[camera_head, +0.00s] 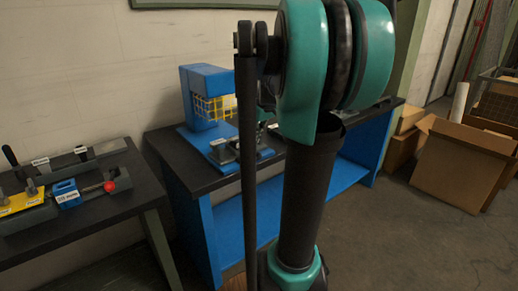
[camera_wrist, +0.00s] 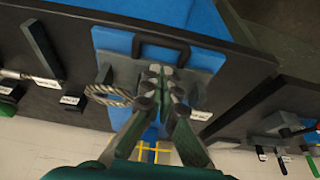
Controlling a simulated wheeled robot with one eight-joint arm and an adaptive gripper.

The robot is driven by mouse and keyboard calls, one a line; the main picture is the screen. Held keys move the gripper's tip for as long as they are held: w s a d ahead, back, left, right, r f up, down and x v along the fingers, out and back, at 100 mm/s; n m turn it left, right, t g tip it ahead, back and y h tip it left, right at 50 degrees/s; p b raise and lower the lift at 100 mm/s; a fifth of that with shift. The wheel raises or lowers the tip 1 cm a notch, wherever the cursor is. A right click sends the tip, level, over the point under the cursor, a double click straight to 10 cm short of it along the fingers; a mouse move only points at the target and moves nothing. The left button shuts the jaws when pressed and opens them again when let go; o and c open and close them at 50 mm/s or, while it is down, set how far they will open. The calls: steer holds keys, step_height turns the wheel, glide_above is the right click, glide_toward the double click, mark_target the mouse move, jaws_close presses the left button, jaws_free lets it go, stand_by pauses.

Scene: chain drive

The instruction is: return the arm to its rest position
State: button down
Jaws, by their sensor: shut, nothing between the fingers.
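My gripper (camera_wrist: 160,78) shows in the wrist view with its two fingers together at the tips and nothing between them. It is in front of a grey fixture (camera_wrist: 200,62) on a blue plate; I cannot tell whether it touches the fixture. In the head view my teal and black arm stands large in the middle and hides most of the gripper.
A blue machine with a yellow grid (camera_head: 208,95) stands on the blue-legged bench (camera_head: 177,165). A second bench (camera_head: 100,215) holds tools and a red knob (camera_head: 110,187). A loop of chain or cable (camera_wrist: 108,95) lies beside the fixture. Cardboard boxes (camera_head: 460,165) stand at right.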

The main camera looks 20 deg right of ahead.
steer(key=shift+s+r, duration=0.15)
steer(key=shift+r, duration=0.3)
steer(key=s+a+f+m, duration=0.1)
steer(key=s+a+f, duration=0.2)
steer(key=s+f, duration=0.3)
steer(key=s+a+f+m, duration=0.1)
steer(key=s+a+f, duration=0.2)
steer(key=s+f, duration=0.4)
steer(key=s+a+f+m+h, duration=0.1)
steer(key=s+a+f, duration=0.3)
steer(key=s+f, duration=0.3)
steer(key=shift+s+m, duration=0.3)
steer(key=shift+s, duration=0.9)
